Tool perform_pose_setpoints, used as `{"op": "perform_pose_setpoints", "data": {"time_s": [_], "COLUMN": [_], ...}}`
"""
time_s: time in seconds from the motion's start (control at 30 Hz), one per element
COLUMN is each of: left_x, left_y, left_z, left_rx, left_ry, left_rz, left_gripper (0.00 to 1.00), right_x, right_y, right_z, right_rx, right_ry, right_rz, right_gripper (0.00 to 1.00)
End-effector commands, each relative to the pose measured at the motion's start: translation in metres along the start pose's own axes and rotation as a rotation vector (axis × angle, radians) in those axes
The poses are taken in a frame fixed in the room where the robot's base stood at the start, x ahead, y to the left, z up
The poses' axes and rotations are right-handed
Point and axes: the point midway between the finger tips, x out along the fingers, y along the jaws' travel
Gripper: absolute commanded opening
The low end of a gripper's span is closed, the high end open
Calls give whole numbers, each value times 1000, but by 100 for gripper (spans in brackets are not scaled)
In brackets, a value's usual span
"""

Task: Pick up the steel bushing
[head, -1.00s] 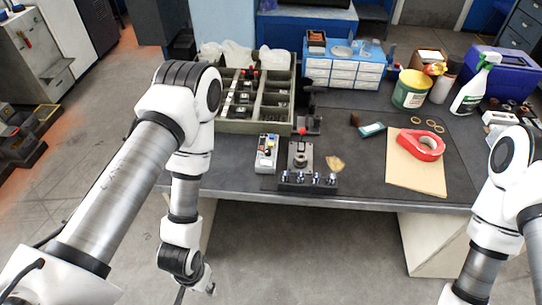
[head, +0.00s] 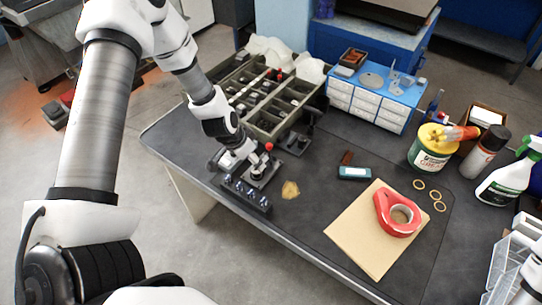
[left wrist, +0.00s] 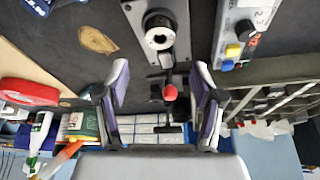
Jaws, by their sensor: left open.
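A round steel ring, which looks like the steel bushing (left wrist: 159,38), sits in a dark fixture plate (left wrist: 130,22) in the left wrist view. In the head view the fixture (head: 264,175) is partly hidden by my left arm, so I cannot make the ring out clearly. My left gripper (left wrist: 160,68) is open and empty. It also shows in the head view (head: 237,163), low beside the fixture. In the wrist view the ring appears beyond the fingertips, roughly between their lines.
A red-knobbed clamp (left wrist: 170,92) stands by the fixture. A black block (head: 246,195) with several shiny pieces lies in front. A control box (left wrist: 238,35), a divided tray (head: 262,122) and a tan scrap (head: 290,190) are close. Red tape (head: 385,215) lies right on cardboard (head: 350,240).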

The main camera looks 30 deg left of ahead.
Motion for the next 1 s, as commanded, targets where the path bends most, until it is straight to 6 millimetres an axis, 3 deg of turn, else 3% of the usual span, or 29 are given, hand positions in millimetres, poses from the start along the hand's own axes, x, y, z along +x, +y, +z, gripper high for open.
{"op": "perform_pose_setpoints", "data": {"time_s": [0.03,0.33,0.63,0.8,0.83,1.0], "left_x": [14,60,65,65,65,65], "left_y": [0,4,4,4,4,4], "left_z": [4,-1,-4,-3,-3,-3], "left_rx": [0,2,-3,-3,-3,-3], "left_ry": [-2,-4,-2,-2,-2,-3], "left_rz": [1,0,1,1,1,1], "left_gripper": [68,68,68,7,1,0], "right_x": [13,46,46,46,46,46], "right_y": [0,0,0,0,0,0], "right_z": [1,1,1,1,1,0], "right_rx": [-2,-3,-2,-2,-2,-2], "right_ry": [-2,-3,-1,-2,-2,-1], "right_rz": [0,0,0,0,0,0], "right_gripper": [40,40,40,40,40,40]}}
